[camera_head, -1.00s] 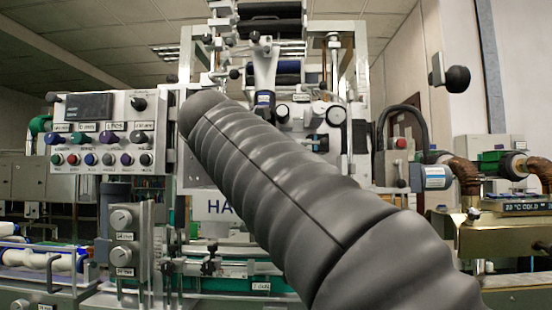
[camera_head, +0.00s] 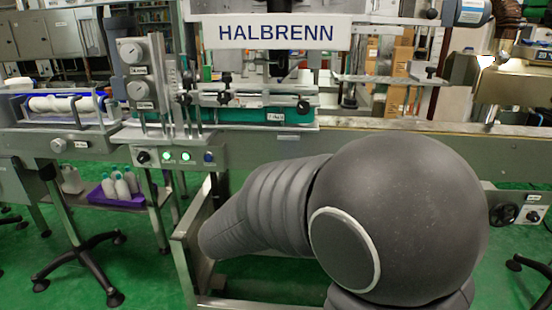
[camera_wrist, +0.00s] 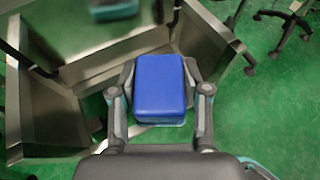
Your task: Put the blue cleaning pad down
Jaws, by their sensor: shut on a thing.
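The blue cleaning pad (camera_wrist: 160,86) is a blue block with rounded corners, seen in the wrist view. My gripper (camera_wrist: 160,92) is shut on it, with one finger against its left side and one against its right. Below and around the pad in the wrist view are a grey metal tray-like structure (camera_wrist: 60,125) and green floor. I cannot tell how far the pad is above them. In the head view my arm covers the lower middle, and the gripper and pad are hidden.
A purple tray (camera_head: 112,197) with white bottles stands low on the left. A wheeled stand base (camera_head: 78,258) is on the green floor.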

